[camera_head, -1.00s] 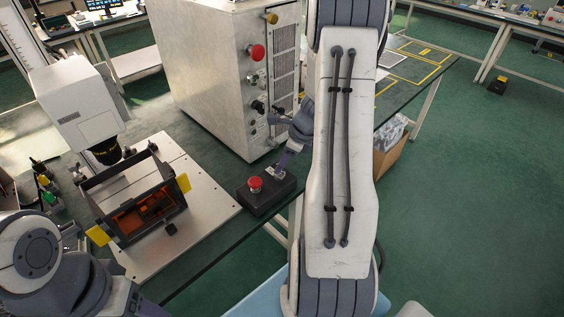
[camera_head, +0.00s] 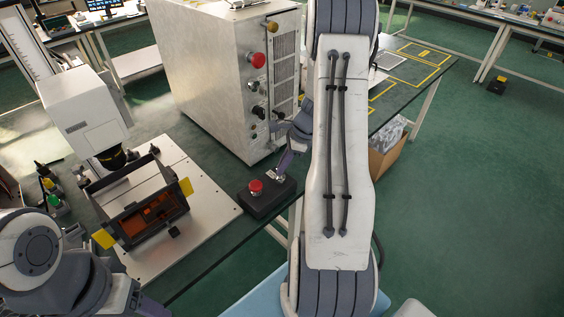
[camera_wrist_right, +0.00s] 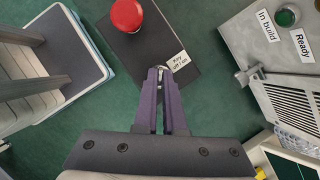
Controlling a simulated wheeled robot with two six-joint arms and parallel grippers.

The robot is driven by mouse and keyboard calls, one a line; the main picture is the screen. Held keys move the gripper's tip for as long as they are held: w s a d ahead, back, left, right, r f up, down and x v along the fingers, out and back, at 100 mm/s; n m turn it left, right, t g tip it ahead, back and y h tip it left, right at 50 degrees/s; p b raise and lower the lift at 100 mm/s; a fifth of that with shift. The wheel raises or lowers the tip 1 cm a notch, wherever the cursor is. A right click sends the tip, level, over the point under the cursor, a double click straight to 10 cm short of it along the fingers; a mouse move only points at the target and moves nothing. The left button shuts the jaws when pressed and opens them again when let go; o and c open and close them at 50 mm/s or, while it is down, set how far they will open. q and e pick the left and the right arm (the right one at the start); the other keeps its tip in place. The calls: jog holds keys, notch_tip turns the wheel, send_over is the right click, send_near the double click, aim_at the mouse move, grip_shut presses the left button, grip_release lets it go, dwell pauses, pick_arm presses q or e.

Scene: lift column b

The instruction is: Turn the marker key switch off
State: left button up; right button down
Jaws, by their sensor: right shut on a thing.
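The black control box (camera_head: 262,201) with a red mushroom button (camera_head: 256,187) sits on the dark bench in the head view. It also shows at the top of the right wrist view (camera_wrist_right: 150,47), with a white label (camera_wrist_right: 179,62) reading "Key off / on". My right gripper (camera_wrist_right: 161,71) is shut on the small metallic key (camera_wrist_right: 162,69) beside that label. The fingertips hide most of the key, so I cannot tell its angle. In the head view my right gripper (camera_head: 280,174) reaches down to the box. My left gripper is out of view.
A large grey cabinet (camera_head: 205,80) with knobs and a red button stands just behind the box. A white marking head (camera_head: 84,112) stands over a pale plate (camera_head: 205,214) holding a dark frame (camera_head: 148,212). Open green floor lies at the right.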

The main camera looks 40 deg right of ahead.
jog(key=n+p, duration=0.1)
jog(key=n, duration=0.1)
jog(key=n+g, duration=0.1)
jog(key=shift+w+r+n+y+p, duration=0.15)
jog(key=shift+n+y+p, duration=0.25)
jog(key=shift+n+g+p, duration=0.7)
jog(key=shift+n+g, duration=0.3)
jog(key=shift+n, duration=1.3)
jog(key=c, duration=1)
grip_release()
jog(key=b+v, duration=0.1)
jog(key=v, duration=0.9)
jog(key=shift+d, duration=0.2)
jog(key=shift+w, duration=0.1)
